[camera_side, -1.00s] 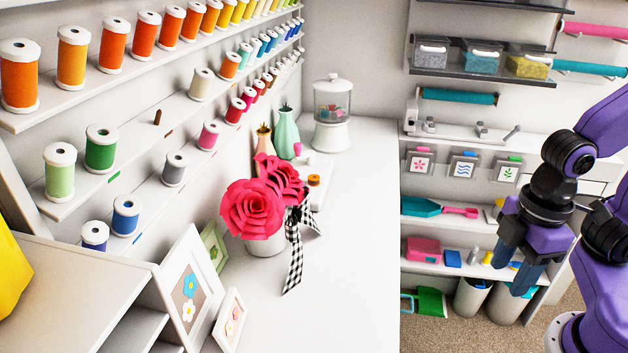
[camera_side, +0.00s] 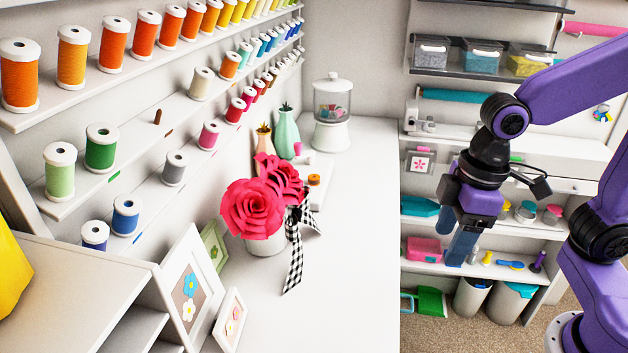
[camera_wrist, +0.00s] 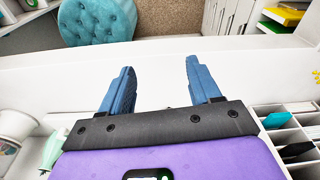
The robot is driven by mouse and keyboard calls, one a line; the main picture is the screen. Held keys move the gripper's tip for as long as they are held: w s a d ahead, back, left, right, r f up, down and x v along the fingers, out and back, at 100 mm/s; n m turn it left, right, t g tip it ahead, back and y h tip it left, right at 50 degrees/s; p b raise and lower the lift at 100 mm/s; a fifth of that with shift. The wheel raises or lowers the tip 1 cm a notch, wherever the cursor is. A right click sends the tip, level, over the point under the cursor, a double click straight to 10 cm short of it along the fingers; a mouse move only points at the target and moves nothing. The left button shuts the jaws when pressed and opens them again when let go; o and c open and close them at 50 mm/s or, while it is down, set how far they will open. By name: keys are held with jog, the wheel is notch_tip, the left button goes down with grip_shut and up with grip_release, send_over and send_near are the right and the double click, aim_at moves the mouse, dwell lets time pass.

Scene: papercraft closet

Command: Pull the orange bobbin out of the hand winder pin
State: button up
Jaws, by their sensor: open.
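A small orange bobbin (camera_side: 314,180) sits on a white base on the desk, behind the pink flowers in the side view. It is small and partly hidden, so the hand winder pin is not clear. My gripper (camera_side: 461,248) is in the air at the right of the desk, in front of the shelves and well apart from the bobbin. In the wrist view my gripper (camera_wrist: 159,70) shows two blue fingers apart with nothing between them. The orange bobbin does not show in the wrist view.
Pink paper flowers (camera_side: 252,208) with a checked ribbon stand close to the bobbin. Two vases (camera_side: 285,135) and a white jar (camera_side: 332,105) stand behind it. Picture frames (camera_side: 190,290) lean at the front left. The desk's right part is clear. A teal stool (camera_wrist: 97,20) shows in the wrist view.

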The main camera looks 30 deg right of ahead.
jog(key=w+a+r+m+t, duration=0.1)
jog(key=w+r+m, duration=0.1)
jog(key=w, duration=0.6)
jog(key=w+a+r+m, duration=0.1)
jog(key=w+a+r, duration=0.1)
jog(key=w, duration=0.6)
jog(key=m+t, duration=0.2)
jog(key=m, duration=0.2)
send_near(314, 177)
jog(key=shift+s+f, duration=0.2)
jog(key=shift+f, duration=0.6)
jog(key=shift+t, duration=0.3)
jog(key=shift+a+x, duration=0.1)
jog(key=shift+x, duration=1.55)
jog(key=shift+a+x, duration=0.15)
jog(key=shift+x, duration=1.5)
jog(key=shift+w+r, duration=0.1)
jog(key=shift+r, duration=0.05)
jog(key=c, duration=1.1)
